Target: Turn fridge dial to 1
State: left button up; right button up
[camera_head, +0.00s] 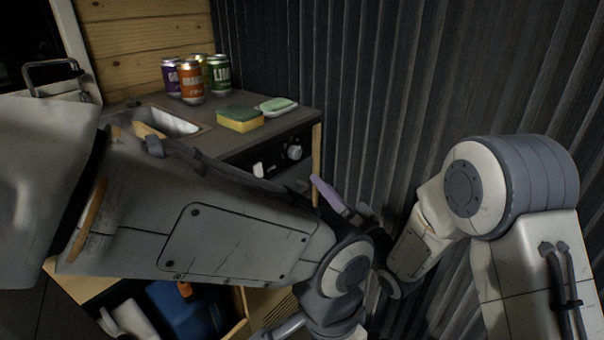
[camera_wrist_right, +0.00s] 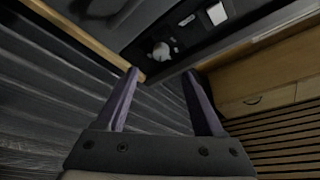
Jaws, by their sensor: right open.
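The dark fridge panel (camera_head: 278,160) on the counter's front carries a round pale dial (camera_head: 295,152). The dial also shows in the right wrist view (camera_wrist_right: 160,50), just beyond my fingertips. Its setting is too small to read. My right gripper (camera_head: 322,188) is below and right of the dial in the head view, its purple fingers partly hidden by arm links. In the right wrist view it is open (camera_wrist_right: 160,74), with nothing between the fingers, and apart from the dial. My left arm crosses the picture. A pale piece at the bottom edge may be my left gripper, mostly cut off.
A second white part (camera_head: 258,169) sits left of the dial. Several cans (camera_head: 192,82), a sponge (camera_head: 240,119) and a green bar on a dish (camera_head: 276,105) stand on the counter above. A corrugated dark wall (camera_head: 380,90) rises close on the right. A blue bin (camera_head: 185,308) is below.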

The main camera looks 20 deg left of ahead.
aim_at(298, 155)
jog(key=x, duration=1)
jog(key=shift+b, duration=0.3)
grip_shut()
